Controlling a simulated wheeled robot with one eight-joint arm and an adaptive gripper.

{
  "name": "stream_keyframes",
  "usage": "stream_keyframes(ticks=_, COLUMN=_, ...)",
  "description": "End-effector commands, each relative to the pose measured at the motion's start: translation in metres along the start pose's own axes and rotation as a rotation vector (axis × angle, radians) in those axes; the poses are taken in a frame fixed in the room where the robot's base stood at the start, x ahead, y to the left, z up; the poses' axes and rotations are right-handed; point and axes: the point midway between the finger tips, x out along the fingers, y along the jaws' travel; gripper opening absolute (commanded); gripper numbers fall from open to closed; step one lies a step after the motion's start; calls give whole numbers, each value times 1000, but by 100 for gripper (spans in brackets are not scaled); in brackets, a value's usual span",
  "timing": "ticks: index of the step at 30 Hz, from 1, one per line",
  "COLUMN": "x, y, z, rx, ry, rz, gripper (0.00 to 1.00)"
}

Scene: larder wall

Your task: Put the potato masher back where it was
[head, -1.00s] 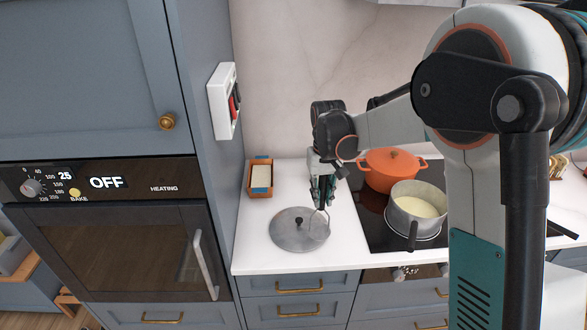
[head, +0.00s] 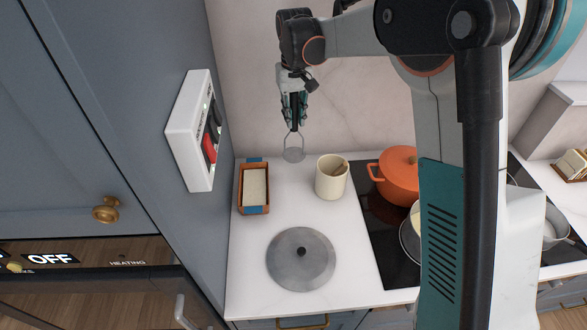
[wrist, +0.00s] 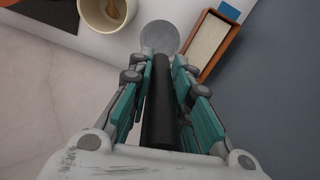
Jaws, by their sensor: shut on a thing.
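The potato masher has a dark handle and a round grey metal head (head: 293,155). My gripper (head: 294,100) is shut on its handle and holds it head down, in front of the back wall. In the wrist view the black handle (wrist: 159,115) runs between my teal fingers (wrist: 160,85), with the grey disc beyond them. A cream crock (head: 331,180) stands on the counter to the right of the masher head, with a wooden utensil inside. It also shows at the top of the wrist view (wrist: 88,17). The masher and crock are apart.
A wooden box (head: 253,188) with a pale block stands left of the crock. A grey lid (head: 300,258) lies on the counter in front. An orange pot (head: 394,178) stands on the hob. A white wall case (head: 190,130) juts out at left.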

Motion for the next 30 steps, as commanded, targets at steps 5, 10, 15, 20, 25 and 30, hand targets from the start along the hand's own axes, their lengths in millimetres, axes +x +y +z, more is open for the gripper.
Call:
stream_keyframes(ticks=5, x=46, y=0, z=0, rx=0, ry=0, rz=0, gripper=0)
stream_keyframes(ticks=10, x=87, y=0, z=0, rx=0, ry=0, rz=0, gripper=0)
stream_keyframes(ticks=15, x=120, y=0, z=0, rx=0, ry=0, rz=0, gripper=0)
stream_keyframes(ticks=20, x=134, y=0, z=0, rx=0, ry=0, rz=0, gripper=0)
stream_keyframes(ticks=25, x=146, y=0, z=0, rx=0, ry=0, rz=0, gripper=0)
stream_keyframes(ticks=30, x=170, y=0, z=0, rx=0, ry=0, rz=0, gripper=0)
